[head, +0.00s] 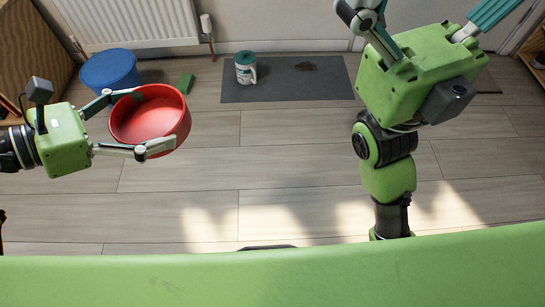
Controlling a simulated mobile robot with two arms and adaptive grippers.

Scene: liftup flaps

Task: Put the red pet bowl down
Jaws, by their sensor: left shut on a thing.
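The red pet bowl (152,112) is at the left in the head view, with its open hollow showing. My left gripper (148,122) comes in from the left and is shut on the bowl, one finger at its far side and one at its near side. The bowl's height above the floor is hard to tell. My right gripper (425,20) is at the upper right. Its fingers run partly out of the top of the picture, and I see nothing between them.
A blue round container (108,68) and a green block (186,84) are on the floor behind the bowl. A white jug with a green lid (245,68) stands on a grey mat (310,85). A radiator (125,20) lines the wall. The wooden floor (270,160) in the middle is clear.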

